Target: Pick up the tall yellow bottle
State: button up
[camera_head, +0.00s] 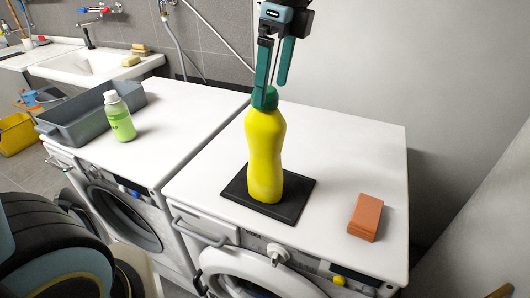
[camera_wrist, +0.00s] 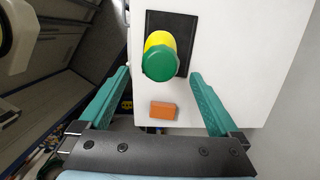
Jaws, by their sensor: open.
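The tall yellow bottle (camera_head: 265,150) stands upright on a black mat (camera_head: 298,192) on top of the right washing machine. Its green cap (camera_head: 268,97) is at the top. My gripper (camera_head: 268,82) comes down from above, with its teal fingers close to the cap in the head view. In the wrist view the gripper (camera_wrist: 160,82) is open, its fingers wide apart. The green cap (camera_wrist: 161,64) shows from above between and beyond the fingertips, with some yellow body (camera_wrist: 160,40) behind it. I cannot tell whether any finger touches the cap.
An orange block (camera_head: 366,217) lies right of the mat. A small green bottle (camera_head: 119,116) and a grey tray (camera_head: 88,118) stand on the left machine. A sink (camera_head: 90,66) is at back left. The right machine's back top is clear.

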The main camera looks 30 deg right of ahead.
jog(key=shift+w+a+f+p, duration=0.2)
jog(key=shift+f+p, duration=0.1)
jog(key=shift+f, duration=0.6)
jog(key=shift+w+a+f+p, duration=0.1)
jog(key=shift+w+f+p, duration=0.15)
jog(key=shift+f, duration=0.65)
jog(key=shift+w+a+f+p, duration=0.15)
jog(key=shift+f+p, duration=0.2)
jog(key=shift+f, duration=0.55)
grip_shut()
